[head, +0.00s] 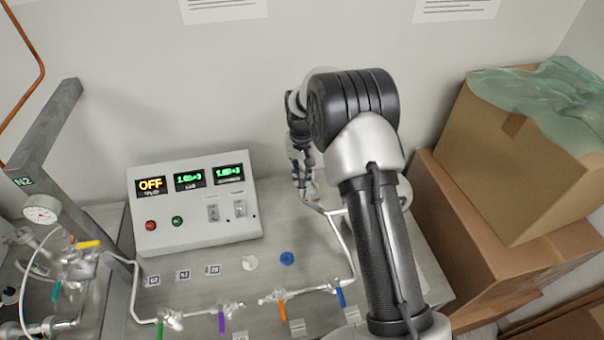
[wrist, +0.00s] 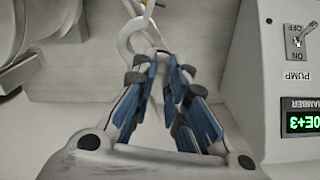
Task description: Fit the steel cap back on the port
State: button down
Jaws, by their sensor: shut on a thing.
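My gripper (head: 303,175) is behind the bench piping in the head view, low near the back wall and right of the control box. In the wrist view its blue-padded fingers (wrist: 163,65) are closed in on a small pale piece between them, taken to be the steel cap. The fingers hide most of it. A curved pale tube (wrist: 133,38) shows just beyond the fingertips; I cannot tell whether it touches them. The port's mouth cannot be made out in either view.
The control box (head: 195,215) stands left of my gripper, its pump switch (wrist: 299,38) near in the wrist view. Valved piping (head: 345,245) crosses the bench. A white disc (head: 250,262) and a blue disc (head: 287,258) lie there. Cardboard boxes (head: 520,170) stand at right.

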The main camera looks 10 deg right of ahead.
jog(key=shift+f, duration=0.45)
dwell(0.5)
jog(key=c, duration=1.5)
grip_release()
jog(key=shift+r, duration=6.05)
